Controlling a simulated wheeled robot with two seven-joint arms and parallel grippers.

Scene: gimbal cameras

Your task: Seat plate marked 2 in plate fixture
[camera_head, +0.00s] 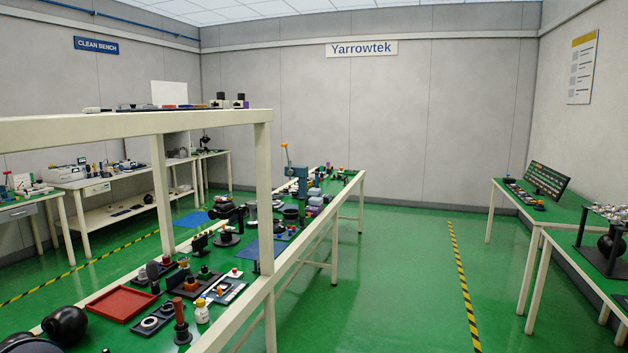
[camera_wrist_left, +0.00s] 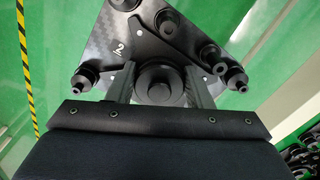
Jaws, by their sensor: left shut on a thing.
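In the left wrist view, the plate marked 2 (camera_wrist_left: 138,38) is a dark, carbon-patterned plate with a white "2" and several black round posts. My left gripper (camera_wrist_left: 161,92) is shut on the round black knob (camera_wrist_left: 160,78) at the middle of the plate, one finger on each side. The plate is clear of the bench, with green floor behind it. In the head view I cannot make out the plate or the gripper. I cannot tell which bench item is the plate fixture. My right gripper is in neither view.
A long green-topped bench (camera_head: 222,268) runs away from me, crowded with small parts and a red tray (camera_head: 124,303). A shelf beam (camera_head: 130,122) on posts stands over its left side. Side benches line both walls. The green floor (camera_head: 400,270) to the right is clear.

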